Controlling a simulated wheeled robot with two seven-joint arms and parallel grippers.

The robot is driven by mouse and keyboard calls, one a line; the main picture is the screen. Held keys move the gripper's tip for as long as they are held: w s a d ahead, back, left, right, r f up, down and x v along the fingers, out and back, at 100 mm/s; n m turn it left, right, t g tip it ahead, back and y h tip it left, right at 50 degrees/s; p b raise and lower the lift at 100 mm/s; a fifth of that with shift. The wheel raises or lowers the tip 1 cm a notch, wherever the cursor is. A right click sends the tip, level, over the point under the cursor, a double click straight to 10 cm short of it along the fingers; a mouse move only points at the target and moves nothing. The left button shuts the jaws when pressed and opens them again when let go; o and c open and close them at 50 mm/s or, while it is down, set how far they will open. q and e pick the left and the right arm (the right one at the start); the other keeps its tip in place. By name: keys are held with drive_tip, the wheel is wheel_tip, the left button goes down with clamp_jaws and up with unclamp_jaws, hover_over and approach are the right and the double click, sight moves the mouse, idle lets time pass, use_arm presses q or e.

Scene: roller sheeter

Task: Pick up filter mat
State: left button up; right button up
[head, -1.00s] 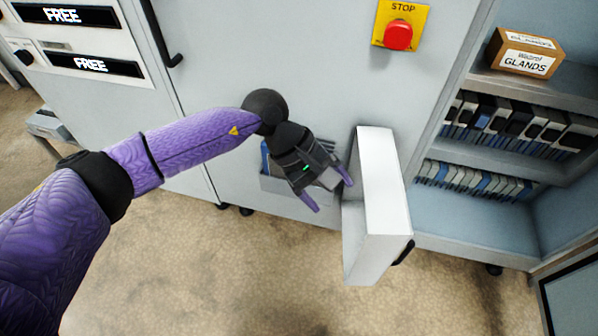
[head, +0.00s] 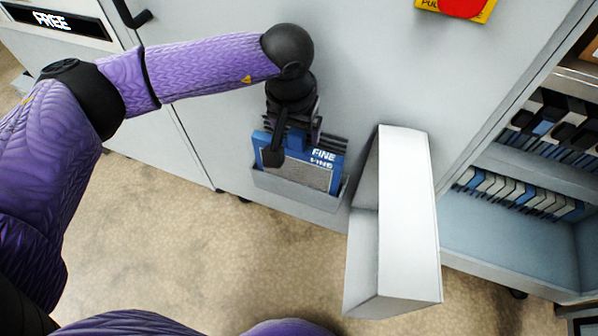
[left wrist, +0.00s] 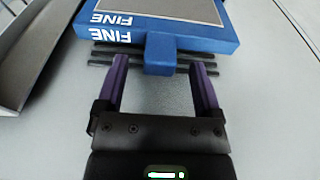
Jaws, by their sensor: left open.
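The filter mat (head: 312,172) has a blue frame marked FINE and a grey mesh. It sits in a shallow grey holder (head: 290,190) on the cabinet front. In the left wrist view the mat (left wrist: 180,30) lies ahead, with a blue tab (left wrist: 160,54) sticking out toward me. My left gripper (head: 293,140) is at the mat's top edge. In the left wrist view its purple fingers (left wrist: 162,75) are apart, with the tab's end at or between their tips. The fingers do not appear closed on it. My right gripper is not in view.
An open white door or drawer front (head: 405,220) juts out just right of the holder. Shelves with several blue and grey cartridges (head: 530,195) are at the right. A red stop button (head: 462,6) is above. The floor in front is clear.

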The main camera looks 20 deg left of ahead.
use_arm(q)
wheel_tip(320, 180, down, 3)
drive_tip(key=shift+w+r+b, duration=0.15)
drive_tip(key=shift+b, duration=0.15)
drive_tip(key=shift+r, duration=0.2)
clamp_jaws()
idle(0.8)
